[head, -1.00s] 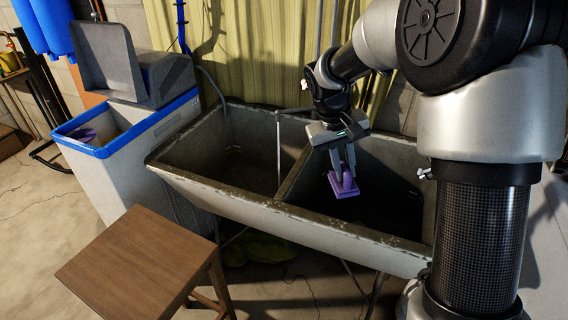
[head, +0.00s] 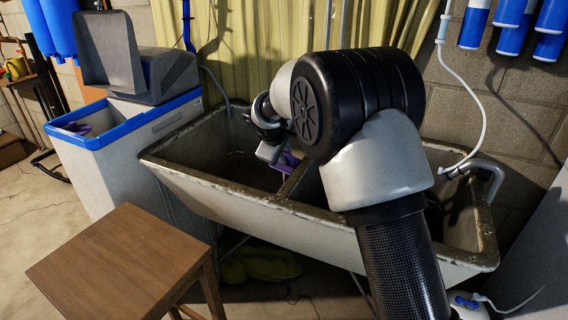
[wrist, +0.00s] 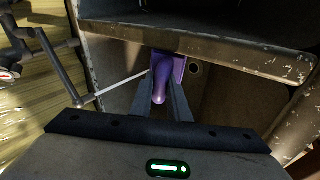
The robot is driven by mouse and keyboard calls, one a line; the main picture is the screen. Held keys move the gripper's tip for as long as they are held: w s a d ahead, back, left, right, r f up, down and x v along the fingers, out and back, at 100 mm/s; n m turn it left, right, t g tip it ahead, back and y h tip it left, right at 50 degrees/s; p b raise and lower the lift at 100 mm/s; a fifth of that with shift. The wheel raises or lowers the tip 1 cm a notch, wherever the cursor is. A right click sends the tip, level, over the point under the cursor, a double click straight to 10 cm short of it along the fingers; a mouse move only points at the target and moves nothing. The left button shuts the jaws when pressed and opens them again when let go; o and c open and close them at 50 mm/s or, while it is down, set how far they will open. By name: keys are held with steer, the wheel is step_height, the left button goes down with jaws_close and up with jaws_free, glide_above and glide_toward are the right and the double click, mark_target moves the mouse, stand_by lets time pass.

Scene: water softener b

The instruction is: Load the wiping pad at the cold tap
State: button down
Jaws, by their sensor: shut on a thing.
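The purple wiping pad with its rounded handle (wrist: 162,82) is between my gripper's (wrist: 158,100) two fingers, which are shut on the handle. In the head view the pad (head: 287,163) shows as a small purple patch near the sink's divider, and my gripper (head: 270,151) is partly hidden by my arm. In the wrist view a grey tap spout (wrist: 58,68) is at the left. A thin pale line, apparently a water stream (wrist: 122,83), runs from its end toward the pad. Whether it touches the pad is unclear. A tap handle with a red mark (wrist: 8,73) is at the left edge.
The two-basin stone sink (head: 245,205) has a worn rim and a divider beside the pad. A drain hole (wrist: 194,68) shows nearby. A blue-rimmed white bin (head: 95,165) and a wooden stool (head: 120,265) stand left. A white hose (head: 462,85) hangs at right.

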mark_target(287, 153)
steer(key=shift+f, duration=0.3)
steer(key=w+d+f+p, duration=0.1)
steer(key=w+f+p, duration=0.1)
steer(key=w+p, duration=0.7)
steer(key=shift+w+f, duration=0.35)
steer(key=shift+w, duration=2.15)
steer(key=shift+d, duration=0.1)
steer(key=s+b, duration=0.1)
steer(key=s, duration=0.1)
steer(key=s+b, duration=0.2)
steer(key=s, duration=0.1)
steer(key=s+b, duration=0.2)
steer(key=s, duration=0.1)
steer(key=shift+a, duration=0.3)
